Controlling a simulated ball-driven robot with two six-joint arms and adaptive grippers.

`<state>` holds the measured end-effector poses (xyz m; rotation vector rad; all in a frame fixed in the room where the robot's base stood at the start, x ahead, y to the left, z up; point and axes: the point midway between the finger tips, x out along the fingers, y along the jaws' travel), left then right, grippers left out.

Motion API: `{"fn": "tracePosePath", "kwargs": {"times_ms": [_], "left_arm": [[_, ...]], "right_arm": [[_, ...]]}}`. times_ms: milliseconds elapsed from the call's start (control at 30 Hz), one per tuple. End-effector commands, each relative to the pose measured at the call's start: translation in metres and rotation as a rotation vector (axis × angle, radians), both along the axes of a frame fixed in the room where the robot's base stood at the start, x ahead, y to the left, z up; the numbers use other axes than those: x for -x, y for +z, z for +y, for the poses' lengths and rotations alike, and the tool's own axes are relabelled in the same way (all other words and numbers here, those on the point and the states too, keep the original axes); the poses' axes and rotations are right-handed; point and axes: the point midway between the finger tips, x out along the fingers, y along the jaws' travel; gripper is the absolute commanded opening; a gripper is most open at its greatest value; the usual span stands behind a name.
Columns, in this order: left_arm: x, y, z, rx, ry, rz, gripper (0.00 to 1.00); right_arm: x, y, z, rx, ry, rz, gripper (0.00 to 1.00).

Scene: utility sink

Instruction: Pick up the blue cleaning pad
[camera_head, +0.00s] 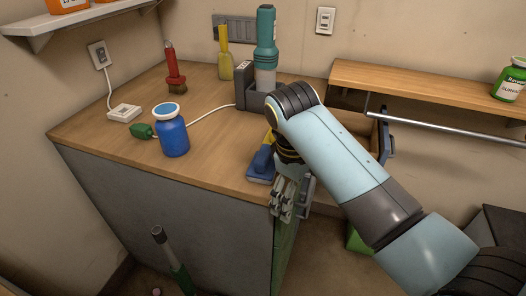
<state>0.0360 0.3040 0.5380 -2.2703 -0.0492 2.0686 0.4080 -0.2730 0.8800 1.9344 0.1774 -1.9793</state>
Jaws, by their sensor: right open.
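The blue cleaning pad (262,164) lies on the wooden counter near its front right corner. A yellow part shows at its upper end, and my right arm hides some of its right side. My right gripper (284,214) points down just right of and in front of the pad, by the counter's corner. It is open, and I see nothing between its fingers. It appears beside the pad; whether they touch I cannot tell. My left gripper is not in view.
On the wooden counter (215,160) stand a blue jar (172,136), a teal bottle in a dark holder (265,42), a red brush (174,68) and a yellow bottle (225,62). A white cable crosses it. A shelf with a metal rail (450,127) is at right.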

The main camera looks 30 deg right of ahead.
Motion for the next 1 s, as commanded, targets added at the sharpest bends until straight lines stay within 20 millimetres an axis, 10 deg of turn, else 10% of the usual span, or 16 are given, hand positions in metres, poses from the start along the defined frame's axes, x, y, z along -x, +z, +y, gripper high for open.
{"fn": "tracePosePath", "kwargs": {"times_ms": [633,1000], "left_arm": [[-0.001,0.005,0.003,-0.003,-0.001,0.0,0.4],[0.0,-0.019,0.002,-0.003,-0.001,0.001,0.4]], "right_arm": [[-0.136,0.119,0.054,0.044,0.382,0.358,1.0],[-0.127,0.084,0.044,0.049,0.403,0.38,1.0]]}}
